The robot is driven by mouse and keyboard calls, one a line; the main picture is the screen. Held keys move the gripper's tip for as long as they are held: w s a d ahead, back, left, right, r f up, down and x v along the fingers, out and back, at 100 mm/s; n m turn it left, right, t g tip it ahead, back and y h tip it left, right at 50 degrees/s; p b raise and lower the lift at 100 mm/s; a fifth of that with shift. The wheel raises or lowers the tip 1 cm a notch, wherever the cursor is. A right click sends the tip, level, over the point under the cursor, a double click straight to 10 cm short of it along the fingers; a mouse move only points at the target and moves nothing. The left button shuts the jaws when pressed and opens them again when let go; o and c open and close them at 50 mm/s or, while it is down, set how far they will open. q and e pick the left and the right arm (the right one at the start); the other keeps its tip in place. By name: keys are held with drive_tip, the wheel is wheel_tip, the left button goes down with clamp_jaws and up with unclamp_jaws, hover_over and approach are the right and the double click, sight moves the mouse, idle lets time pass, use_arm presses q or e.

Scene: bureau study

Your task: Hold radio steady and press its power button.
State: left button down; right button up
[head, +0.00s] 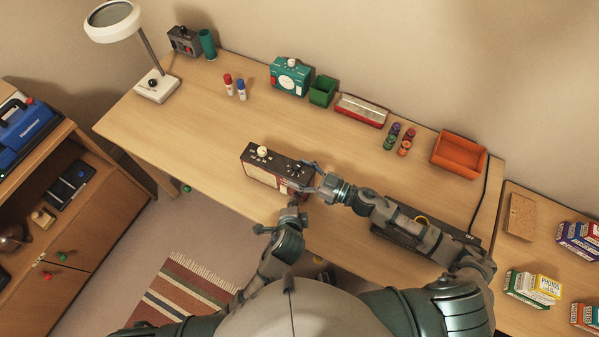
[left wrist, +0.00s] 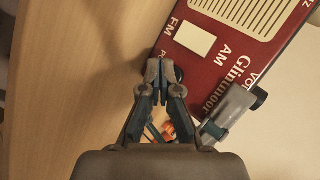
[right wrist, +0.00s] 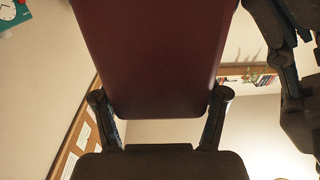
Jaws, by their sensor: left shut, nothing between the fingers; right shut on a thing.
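The radio (head: 262,180) stands on the desk near its front edge, dark on top with a maroon front. Its front with a pale grille and lettering shows in the left wrist view (left wrist: 230,62). My right gripper (head: 312,180) is shut on the radio's right end; in the right wrist view the maroon end panel (right wrist: 150,55) sits between its fingers. My left gripper (head: 292,205) is shut and empty, in front of the radio's right part. In the left wrist view its fingertips (left wrist: 159,72) are by a dark round part beside a partly hidden "PO" label. I cannot tell whether they touch it.
A dark flat device (head: 395,228) lies under my right arm. The desk left of the radio is clear.

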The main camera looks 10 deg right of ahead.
use_arm(q)
drive_tip(key=shift+w+d, duration=0.1)
use_arm(e)
drive_tip(key=shift+d+f, duration=0.1)
drive_tip(key=shift+f, duration=0.2)
use_arm(q)
drive_tip(key=shift+w+d, duration=0.15)
drive_tip(key=shift+w, duration=0.1)
drive_tip(key=shift+s, duration=0.1)
drive_tip(key=shift+s+a, duration=0.2)
drive_tip(key=shift+s, duration=0.05)
idle(0.4)
drive_tip(key=shift+s+a, duration=0.55)
drive_tip(key=shift+s, duration=0.3)
drive_tip(key=shift+s+a, duration=0.6)
drive_tip(key=shift+s, duration=0.2)
drive_tip(key=shift+s+a, duration=0.55)
drive_tip(key=shift+s, duration=0.3)
